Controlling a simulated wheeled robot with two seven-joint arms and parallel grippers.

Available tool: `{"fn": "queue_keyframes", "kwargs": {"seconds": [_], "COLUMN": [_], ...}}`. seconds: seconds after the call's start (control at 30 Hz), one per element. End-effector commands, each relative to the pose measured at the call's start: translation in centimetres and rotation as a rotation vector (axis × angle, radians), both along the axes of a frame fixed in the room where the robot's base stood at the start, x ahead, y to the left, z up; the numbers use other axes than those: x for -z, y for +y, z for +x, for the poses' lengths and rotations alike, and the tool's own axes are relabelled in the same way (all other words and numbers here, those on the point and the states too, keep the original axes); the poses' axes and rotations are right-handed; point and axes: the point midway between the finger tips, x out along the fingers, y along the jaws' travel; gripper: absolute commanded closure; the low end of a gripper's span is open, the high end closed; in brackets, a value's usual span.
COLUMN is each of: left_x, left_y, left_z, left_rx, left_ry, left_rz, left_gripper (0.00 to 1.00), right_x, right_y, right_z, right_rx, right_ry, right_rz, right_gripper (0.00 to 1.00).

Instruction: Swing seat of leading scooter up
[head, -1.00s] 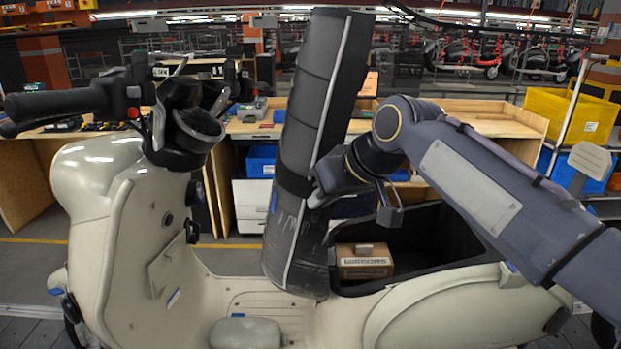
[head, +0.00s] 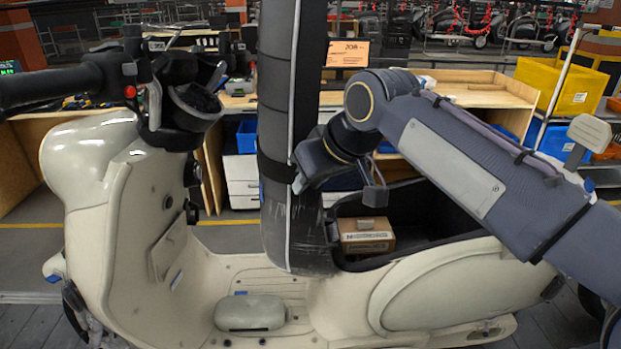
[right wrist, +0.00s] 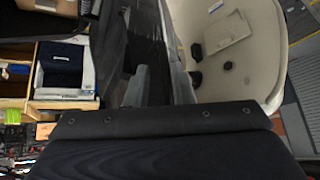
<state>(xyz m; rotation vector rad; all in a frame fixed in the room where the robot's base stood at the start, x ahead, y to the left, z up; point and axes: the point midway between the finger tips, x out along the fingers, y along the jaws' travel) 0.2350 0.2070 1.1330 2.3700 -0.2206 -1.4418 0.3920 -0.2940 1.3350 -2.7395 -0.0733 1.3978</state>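The cream scooter (head: 95,230) stands side-on in the head view, handlebar at left. Its long black seat (head: 277,110) stands on end, about vertical, with its top cut off by the frame edge. The storage bay (head: 440,205) behind it is uncovered and holds a cardboard box (head: 366,236). My right gripper (head: 303,180) is at the right side of the seat, low on it, and seems to touch it; its fingertips are hidden. In the right wrist view, dark surfaces fill the lower part and the scooter's cream body (right wrist: 250,75) shows at upper right. My left gripper is not visible.
A wooden workbench (head: 480,95) with drawers and blue bins stands behind the scooter. A yellow crate (head: 556,85) is at the right. A rounded grey-green pad (head: 249,313) lies on the footboard. My right arm crosses above the scooter's rear.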

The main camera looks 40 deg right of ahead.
Motion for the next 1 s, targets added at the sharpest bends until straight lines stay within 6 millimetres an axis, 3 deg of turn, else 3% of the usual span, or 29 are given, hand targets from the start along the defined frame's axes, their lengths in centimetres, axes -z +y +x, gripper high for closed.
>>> {"fn": "queue_keyframes", "kwargs": {"seconds": [0.27,0.7,1.0], "left_x": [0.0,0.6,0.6], "left_y": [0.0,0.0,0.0], "left_z": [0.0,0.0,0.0], "left_rx": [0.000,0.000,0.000], "left_ry": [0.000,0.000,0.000], "left_rz": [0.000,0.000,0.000], "left_gripper": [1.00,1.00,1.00], "right_x": [-0.2,-5.5,-6.3], "right_y": [-0.2,-0.4,-0.5], "right_z": [-0.2,-3.8,-4.6], "right_rx": [0.005,0.002,0.001], "right_ry": [-0.001,-0.004,0.001], "right_rz": [-0.003,-0.002,-0.002], "right_gripper": [0.81,0.81,0.81]}}
